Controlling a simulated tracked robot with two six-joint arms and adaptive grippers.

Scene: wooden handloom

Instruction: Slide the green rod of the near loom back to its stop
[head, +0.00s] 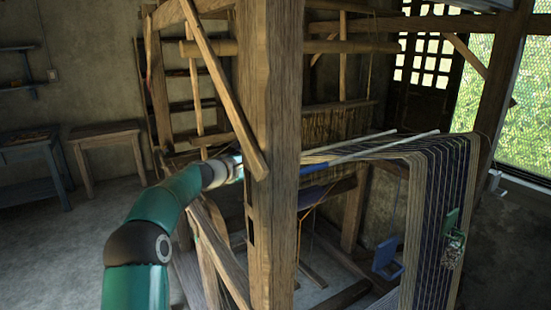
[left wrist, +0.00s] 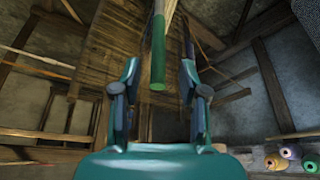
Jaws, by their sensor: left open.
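The green rod (left wrist: 158,70) shows in the left wrist view as a green round end, reaching down from the top between the fingers. My left gripper (left wrist: 160,76) is open, with one finger on each side of the rod and a visible gap on both sides. In the head view my left arm reaches from the lower left to the loom (head: 272,130), and its gripper is hidden behind the thick front post. No green rod end can be made out in the head view. My right gripper is not in view.
The thick post and a slanted beam (head: 222,88) stand close to my left arm. Striped warp threads (head: 440,190) hang at the right, with two pale rods (head: 375,145) across them. Spools (left wrist: 290,155) lie lower right in the wrist view. Open floor (head: 60,250) lies left.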

